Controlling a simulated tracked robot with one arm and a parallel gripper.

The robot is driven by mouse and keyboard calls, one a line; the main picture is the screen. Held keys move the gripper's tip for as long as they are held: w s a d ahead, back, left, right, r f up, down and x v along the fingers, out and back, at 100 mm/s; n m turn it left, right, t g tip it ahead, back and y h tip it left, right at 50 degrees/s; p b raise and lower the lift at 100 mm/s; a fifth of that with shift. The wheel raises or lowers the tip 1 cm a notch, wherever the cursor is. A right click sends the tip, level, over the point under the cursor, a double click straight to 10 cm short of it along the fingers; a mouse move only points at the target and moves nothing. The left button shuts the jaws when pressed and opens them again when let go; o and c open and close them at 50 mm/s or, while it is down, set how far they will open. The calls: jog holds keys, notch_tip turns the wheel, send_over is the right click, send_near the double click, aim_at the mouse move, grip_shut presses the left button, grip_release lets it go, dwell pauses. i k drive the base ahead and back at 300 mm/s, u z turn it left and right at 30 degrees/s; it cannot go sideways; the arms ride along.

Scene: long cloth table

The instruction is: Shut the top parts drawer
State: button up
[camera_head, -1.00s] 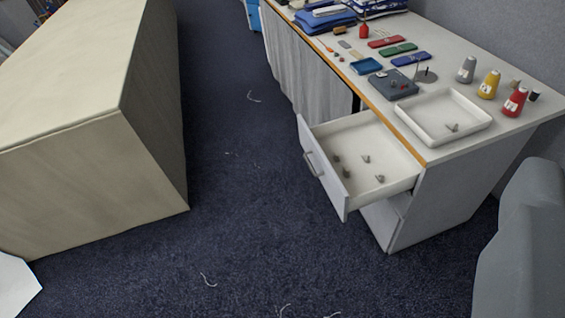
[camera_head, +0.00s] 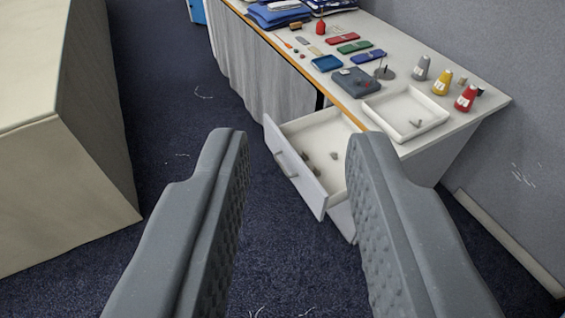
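The top parts drawer (camera_head: 301,182) is white with a grey bar handle (camera_head: 286,164) on its front. It stands pulled out from under the near end of the long table (camera_head: 411,145), with a few small grey parts inside. My gripper (camera_head: 297,140) is open and empty, its two grey padded fingers spread wide in the foreground. The drawer shows between the fingertips, farther off, and nothing appears to touch it. The right finger hides part of the drawer's right side and most of the cabinet below.
A white tray (camera_head: 440,122), a grey box (camera_head: 355,80) and grey, yellow and red cones (camera_head: 466,98) stand on the table. A large beige block (camera_head: 52,185) stands at left. Dark blue carpet (camera_head: 165,115) lies open between block and table. A grey wall is at right.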

aim_at(323, 132)
jog(key=u, duration=0.1)
jog(key=i, duration=1)
jog(key=u, duration=0.7)
jog(key=k, duration=0.95)
jog(key=z, duration=1)
jog(key=i, duration=1)
jog(key=u, duration=0.05)
